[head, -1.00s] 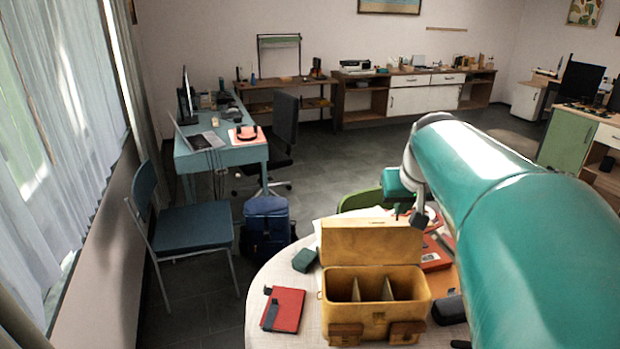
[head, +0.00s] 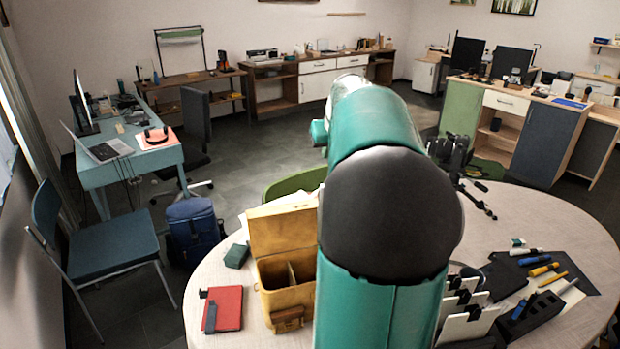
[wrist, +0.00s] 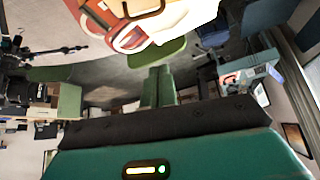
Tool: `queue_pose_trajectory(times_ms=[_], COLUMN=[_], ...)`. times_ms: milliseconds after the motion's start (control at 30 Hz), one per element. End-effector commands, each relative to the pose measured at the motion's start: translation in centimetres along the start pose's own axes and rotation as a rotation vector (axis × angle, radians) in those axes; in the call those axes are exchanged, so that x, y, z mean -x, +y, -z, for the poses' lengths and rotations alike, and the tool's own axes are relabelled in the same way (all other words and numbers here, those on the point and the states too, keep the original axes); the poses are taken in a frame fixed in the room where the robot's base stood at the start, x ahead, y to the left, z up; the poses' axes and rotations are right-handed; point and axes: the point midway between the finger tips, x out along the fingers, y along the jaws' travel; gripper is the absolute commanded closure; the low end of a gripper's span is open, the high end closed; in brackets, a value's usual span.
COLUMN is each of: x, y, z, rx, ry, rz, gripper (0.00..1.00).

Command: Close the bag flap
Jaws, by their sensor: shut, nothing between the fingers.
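The tan bag (head: 277,305) stands on the round table, with its inner divider showing in the head view. Its flap (head: 283,231) stands upright at the back, open. My arm hides the right side of the bag. My gripper (wrist: 158,88) shows in the wrist view as two green fingers, shut and empty. In the head view it is hidden behind my arm, so its distance from the flap cannot be told there.
A red notebook (head: 225,308) and a dark green box (head: 237,256) lie left of the bag. A green chair (head: 295,183) stands behind the table. Pens (head: 544,269), a black mat and a card holder occupy the table's right side.

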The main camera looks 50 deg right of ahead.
Motion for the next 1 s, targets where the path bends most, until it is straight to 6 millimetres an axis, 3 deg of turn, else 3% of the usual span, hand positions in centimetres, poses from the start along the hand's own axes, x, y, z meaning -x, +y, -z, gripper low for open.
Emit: queue_pose_trajectory(times_ms=[167, 700, 1000], x=[-1.0, -10.1, -8.8], y=[0.9, 0.7, 0.6], z=[-0.2, -0.1, -3.3], rx=[-0.009, -0.01, -0.009], ry=[-0.001, -0.001, 0.001], rz=[-0.005, -0.004, -0.005], gripper=[1.0, 1.0, 1.0])
